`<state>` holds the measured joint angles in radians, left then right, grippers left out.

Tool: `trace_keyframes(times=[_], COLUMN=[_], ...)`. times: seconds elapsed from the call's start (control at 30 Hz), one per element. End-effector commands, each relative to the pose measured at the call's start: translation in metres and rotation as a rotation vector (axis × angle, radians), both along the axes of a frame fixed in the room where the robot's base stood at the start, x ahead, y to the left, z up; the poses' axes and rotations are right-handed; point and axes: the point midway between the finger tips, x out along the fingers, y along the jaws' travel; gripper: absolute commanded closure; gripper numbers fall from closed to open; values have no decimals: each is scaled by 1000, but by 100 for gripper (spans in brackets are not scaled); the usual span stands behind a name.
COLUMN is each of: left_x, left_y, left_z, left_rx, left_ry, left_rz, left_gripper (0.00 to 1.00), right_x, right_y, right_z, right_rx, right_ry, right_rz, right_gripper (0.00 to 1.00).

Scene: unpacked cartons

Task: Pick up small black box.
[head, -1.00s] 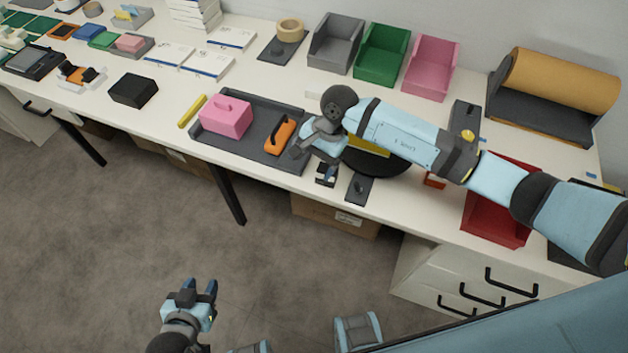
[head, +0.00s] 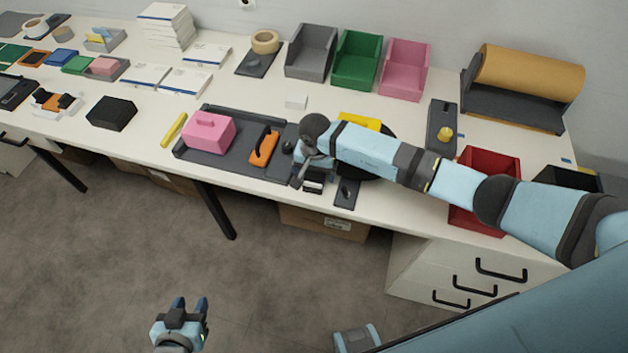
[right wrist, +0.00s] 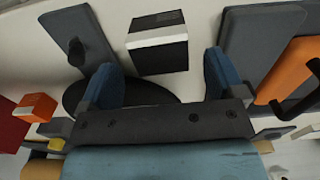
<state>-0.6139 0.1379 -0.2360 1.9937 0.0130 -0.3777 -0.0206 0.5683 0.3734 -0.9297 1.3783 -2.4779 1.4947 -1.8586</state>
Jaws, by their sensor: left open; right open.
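A small black box (right wrist: 158,58) with a white band shows in the right wrist view, near the tips of my open right gripper (right wrist: 160,68). It appears between the two blue fingers, with a gap on each side. In the head view the box (head: 313,187) is at the table's front edge, partly hidden by my right gripper (head: 298,176). My left gripper (head: 189,304) is open and empty, low over the floor. A larger plain black box (head: 111,113) sits further left on the table.
The dark tray (head: 222,165) with a pink box (head: 208,133) and an orange-handled item (head: 263,148) lies left of my right gripper. A dark plate with a knob (head: 346,194) lies just right of the small box. A red bin (head: 487,164) stands further right.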

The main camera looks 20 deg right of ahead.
Motion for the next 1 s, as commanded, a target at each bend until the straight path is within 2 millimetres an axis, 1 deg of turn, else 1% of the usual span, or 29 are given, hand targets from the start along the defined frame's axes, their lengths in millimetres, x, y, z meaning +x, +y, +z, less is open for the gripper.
trace_keyframes(times=[0.03,0.1,0.23,0.33,0.53,0.57,0.6,0.77,0.8,1.0], left_x=[0,0,0,0,0,0,0,0,0,0], left_y=[0,0,1,1,2,2,2,2,2,1], left_z=[5,9,10,10,9,9,9,9,9,10], left_rx=[0,1,2,2,3,3,3,3,3,3], left_ry=[1,2,1,0,0,0,0,0,0,0], left_rz=[0,-1,0,0,1,1,1,1,1,1], left_gripper=[57,57,57,57,57,57,57,57,57,57], right_x=[-4,-5,-4,-4,-3,-3,-3,-3,-3,-3], right_y=[3,4,4,3,3,3,3,3,3,3], right_z=[-7,-18,-35,-40,-41,-41,-41,-41,-41,-41], right_rx=[2,2,2,0,1,1,1,1,1,1], right_ry=[7,6,3,2,1,1,1,1,1,1], right_rz=[-1,-2,-1,-1,0,0,0,0,0,0], right_gripper=[12,12,12,12,12,16,26,62,64,65])
